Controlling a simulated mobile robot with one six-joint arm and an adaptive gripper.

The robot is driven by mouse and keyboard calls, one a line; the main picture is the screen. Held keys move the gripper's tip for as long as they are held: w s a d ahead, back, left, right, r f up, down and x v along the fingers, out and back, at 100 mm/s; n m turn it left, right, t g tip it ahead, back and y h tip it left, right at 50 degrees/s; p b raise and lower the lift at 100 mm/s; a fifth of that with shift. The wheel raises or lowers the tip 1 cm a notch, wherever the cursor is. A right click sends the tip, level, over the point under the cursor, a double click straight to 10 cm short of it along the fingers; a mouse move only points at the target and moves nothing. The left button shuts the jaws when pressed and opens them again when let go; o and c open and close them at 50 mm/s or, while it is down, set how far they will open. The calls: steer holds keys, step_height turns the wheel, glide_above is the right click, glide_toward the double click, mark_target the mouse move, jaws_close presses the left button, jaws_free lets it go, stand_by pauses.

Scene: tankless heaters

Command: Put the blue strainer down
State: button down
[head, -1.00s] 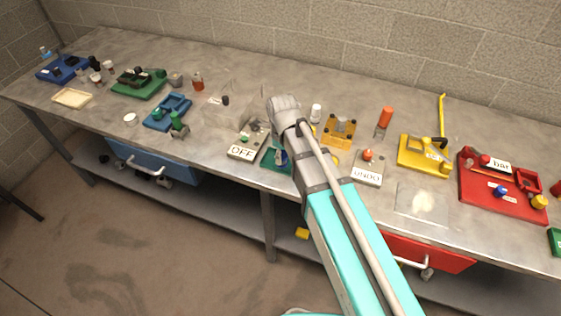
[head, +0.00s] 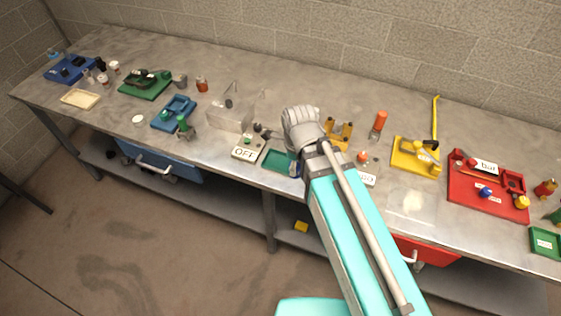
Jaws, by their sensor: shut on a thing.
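My arm reaches over the bench, with its grey wrist (head: 304,130) above the middle of the top. My gripper (head: 296,160) is mostly hidden behind the arm and its fingers do not show clearly. A small piece of the blue strainer (head: 294,169) shows at the left edge of the arm, held by the gripper. It is over or beside the right end of a green tray (head: 277,161). I cannot tell whether it touches the tray or the bench.
The OFF box (head: 246,148) stands left of the tray, with a clear bin (head: 232,112) behind it. The bench's front edge is close by.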

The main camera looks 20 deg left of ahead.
steer(key=shift+w, duration=0.1)
steer(key=w+a+f+b, duration=0.5)
steer(key=w+a, duration=0.1)
steer(key=w, duration=0.2)
steer(key=b, duration=0.4)
glide_above(280, 163)
steer(key=shift+s+d+f, duration=0.15)
steer(key=shift+s+f, duration=0.05)
steer(key=shift+f, duration=0.85)
steer(key=shift+s+d+f, duration=0.15)
steer(key=shift+f, duration=0.85)
steer(key=shift+w+a+f+b, duration=0.25)
steer(key=shift+w+f+b, duration=0.1)
steer(key=shift+f+b, duration=0.25)
step_height(280, 163, down, 3)
steer(key=b, duration=0.3)
steer(key=shift+r, duration=0.1)
